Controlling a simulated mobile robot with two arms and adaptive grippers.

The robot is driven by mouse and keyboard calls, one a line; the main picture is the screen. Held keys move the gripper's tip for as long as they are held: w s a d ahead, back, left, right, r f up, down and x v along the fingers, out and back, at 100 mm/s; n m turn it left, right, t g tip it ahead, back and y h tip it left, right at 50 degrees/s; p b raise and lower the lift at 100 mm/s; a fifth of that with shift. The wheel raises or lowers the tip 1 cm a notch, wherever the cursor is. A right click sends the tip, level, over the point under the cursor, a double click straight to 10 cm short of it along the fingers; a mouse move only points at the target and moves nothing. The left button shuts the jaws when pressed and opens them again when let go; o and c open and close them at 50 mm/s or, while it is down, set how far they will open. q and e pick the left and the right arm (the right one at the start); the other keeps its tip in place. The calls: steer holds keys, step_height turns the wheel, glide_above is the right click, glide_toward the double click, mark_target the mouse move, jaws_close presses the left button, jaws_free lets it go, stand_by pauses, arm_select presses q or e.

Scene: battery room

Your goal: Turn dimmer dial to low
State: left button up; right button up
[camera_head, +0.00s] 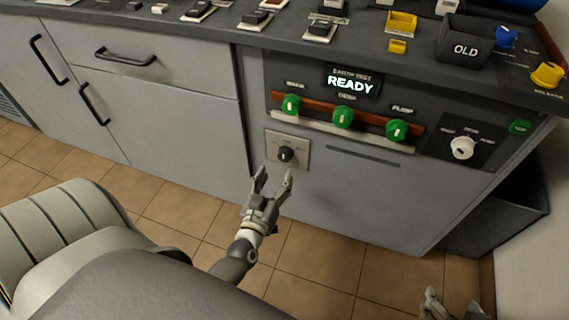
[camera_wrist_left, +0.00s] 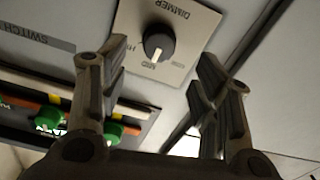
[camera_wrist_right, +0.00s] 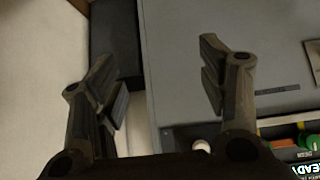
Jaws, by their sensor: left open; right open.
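The dimmer dial (camera_head: 286,154) is a small black knob on a light square plate (camera_head: 301,140) on the grey cabinet front. In the left wrist view the dial (camera_wrist_left: 158,43) shows upside down, and its white mark points toward the MID label. My left gripper (camera_head: 274,175) is open and empty, just in front of and below the dial. In the left wrist view the dial lies between the lines of the two fingers, beyond the tips, apart from them. My right gripper (camera_head: 448,300) is open and empty at the lower right, partly cut off in the head view.
Three green knobs (camera_head: 342,117) sit above the dimmer along a red and a pale bar, under a lit READY display (camera_head: 352,85). A white knob (camera_head: 462,148) is to the right. The counter (camera_head: 180,22) holds several small devices.

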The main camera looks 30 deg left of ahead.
mark_target(284, 159)
arm_select(q)
steer(key=b+x, duration=0.1)
steer(key=x, duration=0.4)
steer(key=shift+w+f, duration=0.1)
steer(key=shift+w, duration=0.2)
steer(key=shift+w+a, duration=0.2)
steer(key=shift+w, duration=0.4)
arm_select(e)
steer(key=w+a+r+t+y, duration=0.1)
steer(key=w+a+r+t, duration=0.1)
steer(key=w+r+t, duration=0.1)
steer(key=shift+w+r+t, duration=0.4)
steer(key=shift+w+r, duration=0.4)
steer(key=shift+w, duration=0.1)
arm_select(q)
steer(key=shift+c, duration=0.3)
steer(key=c, duration=1)
arm_select(e)
steer(key=shift+d, duration=0.1)
